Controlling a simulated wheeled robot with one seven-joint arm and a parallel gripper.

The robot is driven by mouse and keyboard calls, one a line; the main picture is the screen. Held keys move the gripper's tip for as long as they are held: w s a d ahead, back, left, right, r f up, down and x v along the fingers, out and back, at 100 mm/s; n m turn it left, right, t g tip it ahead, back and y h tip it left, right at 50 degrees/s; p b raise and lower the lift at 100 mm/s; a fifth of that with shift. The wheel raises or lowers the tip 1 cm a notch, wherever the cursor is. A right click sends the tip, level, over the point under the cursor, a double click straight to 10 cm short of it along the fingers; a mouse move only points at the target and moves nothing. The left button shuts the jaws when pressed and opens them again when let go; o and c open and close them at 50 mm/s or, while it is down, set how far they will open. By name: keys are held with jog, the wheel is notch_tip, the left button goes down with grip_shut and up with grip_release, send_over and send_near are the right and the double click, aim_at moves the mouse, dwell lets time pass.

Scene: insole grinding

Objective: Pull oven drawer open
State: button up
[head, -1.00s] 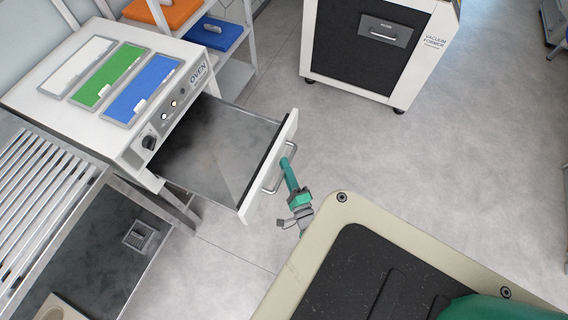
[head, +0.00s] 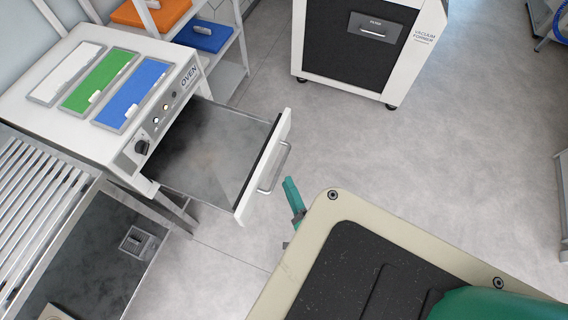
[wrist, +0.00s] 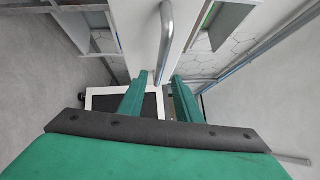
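The oven (head: 75,118) is a white box at the left of the head view. Its drawer (head: 264,168) stands pulled out, with a dark, empty-looking interior. A metal bar handle (head: 279,170) is on the drawer's white front; it also shows upright in the wrist view (wrist: 166,38). My green gripper (head: 290,185) is just off the handle, to its lower right in the head view, partly hidden by my body. In the wrist view my gripper (wrist: 160,78) has its two fingers apart with nothing between them, and the handle lies beyond the fingertips.
A vacuum former (head: 365,45) stands at the top. A shelf with an orange and a blue tray (head: 203,36) is behind the oven. A slatted metal bench (head: 40,200) is at the lower left. Open grey floor (head: 450,140) lies right of the drawer.

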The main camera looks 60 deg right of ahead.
jog(key=shift+v, duration=1.45)
jog(key=s+a+r+n+y, duration=0.1)
jog(key=a+r+n+y, duration=0.3)
jog(key=a+n, duration=0.5)
jog(key=a+r+n+y, duration=0.4)
jog(key=a+r+n, duration=0.3)
jog(key=a, duration=0.5)
jog(key=s+a+r+n+y, duration=0.1)
jog(key=a+r+n+y, duration=0.2)
jog(key=a+r+n, duration=0.3)
jog(key=a+n, duration=0.4)
jog(key=a, duration=0.1)
jog(key=shift+s+n+y, duration=0.35)
jog(key=shift+n+y, duration=0.05)
jog(key=shift+w, duration=0.1)
